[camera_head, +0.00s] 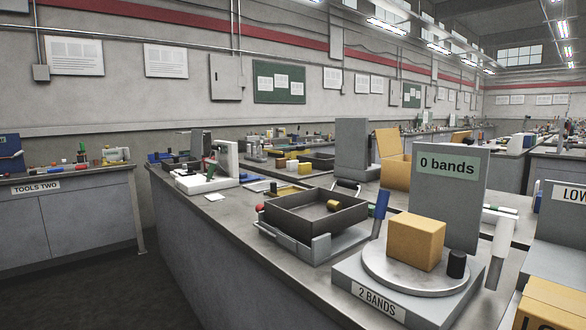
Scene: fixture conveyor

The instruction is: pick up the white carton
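I cannot make out a clear white carton in this view. My gripper is not in view.
A black tray (289,223) holding a small yellow part stands left of the turntable. A grey panel reading "0 bands" (447,200) rises behind it. An open tan box (394,155) is farther back. The "TOOLS TWO" bench (70,215) is left, across a clear aisle.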

